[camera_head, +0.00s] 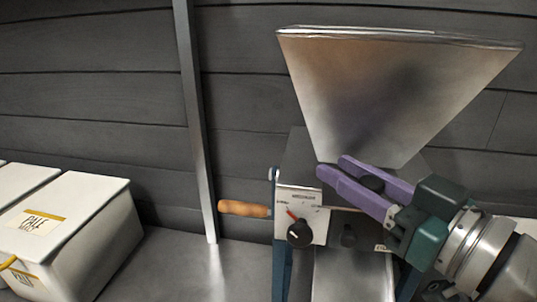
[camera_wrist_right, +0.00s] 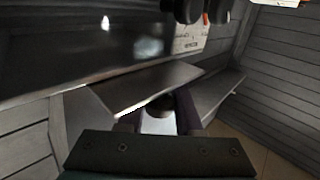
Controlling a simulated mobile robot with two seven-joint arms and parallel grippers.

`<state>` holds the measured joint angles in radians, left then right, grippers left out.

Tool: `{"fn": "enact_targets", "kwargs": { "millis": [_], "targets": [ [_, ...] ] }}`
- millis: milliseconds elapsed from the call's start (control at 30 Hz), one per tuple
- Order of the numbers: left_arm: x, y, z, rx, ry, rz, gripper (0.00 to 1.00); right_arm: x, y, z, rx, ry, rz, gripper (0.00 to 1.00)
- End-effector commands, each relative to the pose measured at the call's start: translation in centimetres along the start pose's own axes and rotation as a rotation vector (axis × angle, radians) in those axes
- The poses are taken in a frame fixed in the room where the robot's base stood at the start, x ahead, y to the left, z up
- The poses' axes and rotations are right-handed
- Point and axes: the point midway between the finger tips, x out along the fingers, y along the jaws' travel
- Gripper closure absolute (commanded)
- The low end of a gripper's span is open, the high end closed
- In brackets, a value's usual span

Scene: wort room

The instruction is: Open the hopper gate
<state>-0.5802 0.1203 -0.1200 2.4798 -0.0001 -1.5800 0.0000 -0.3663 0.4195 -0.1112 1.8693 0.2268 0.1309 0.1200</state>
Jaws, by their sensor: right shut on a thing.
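The steel hopper (camera_head: 395,90) stands on top of the mill, its wide mouth up. My right gripper (camera_head: 334,168) reaches in from the right, its purple fingers at the hopper's lower end. It is shut on a small black knob (camera_head: 372,183), which shows between the fingers. In the right wrist view the black knob (camera_wrist_right: 161,105) sits between the fingers beside a flat metal plate (camera_wrist_right: 145,88). This plate may be the hopper gate; I cannot tell how far open it is. My left gripper is not in view.
The mill's front panel (camera_head: 311,197) has a black dial (camera_head: 299,233) with a red pointer. A wooden crank handle (camera_head: 244,209) sticks out left. White boxes, one labelled pale (camera_head: 90,215), stand at far left. A metal post (camera_head: 195,120) rises behind the bench.

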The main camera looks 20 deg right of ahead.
Motion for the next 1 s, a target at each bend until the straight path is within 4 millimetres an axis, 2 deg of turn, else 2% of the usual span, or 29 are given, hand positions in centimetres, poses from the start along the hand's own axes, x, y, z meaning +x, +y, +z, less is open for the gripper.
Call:
{"fn": "enact_targets", "kwargs": {
  "millis": [133, 300, 400, 667, 700, 800, 1000],
  "targets": [
    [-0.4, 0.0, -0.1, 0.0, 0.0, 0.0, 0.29, -0.3, -0.3, -0.2, 0.001, -0.001, 0.0, 1.0],
    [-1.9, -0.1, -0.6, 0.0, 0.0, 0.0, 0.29, -2.2, -2.2, -0.3, 0.004, -0.003, 0.001, 1.0],
    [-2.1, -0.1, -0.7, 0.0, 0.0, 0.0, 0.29, -2.8, -2.7, -0.1, 0.003, -0.002, 0.001, 1.0],
    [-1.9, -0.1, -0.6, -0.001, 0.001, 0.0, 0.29, -2.8, -2.8, 0.0, 0.0, 0.001, 0.001, 1.0],
    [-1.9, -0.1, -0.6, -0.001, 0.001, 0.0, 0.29, -2.8, -2.8, 0.0, 0.0, 0.001, 0.001, 0.63],
    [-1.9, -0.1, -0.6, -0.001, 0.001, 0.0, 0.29, -2.8, -2.8, 0.0, 0.0, 0.001, 0.001, 0.53],
    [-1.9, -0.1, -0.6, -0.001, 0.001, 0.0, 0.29, -2.8, -2.7, 0.0, 0.0, 0.0, 0.001, 0.53]
  ]
}}
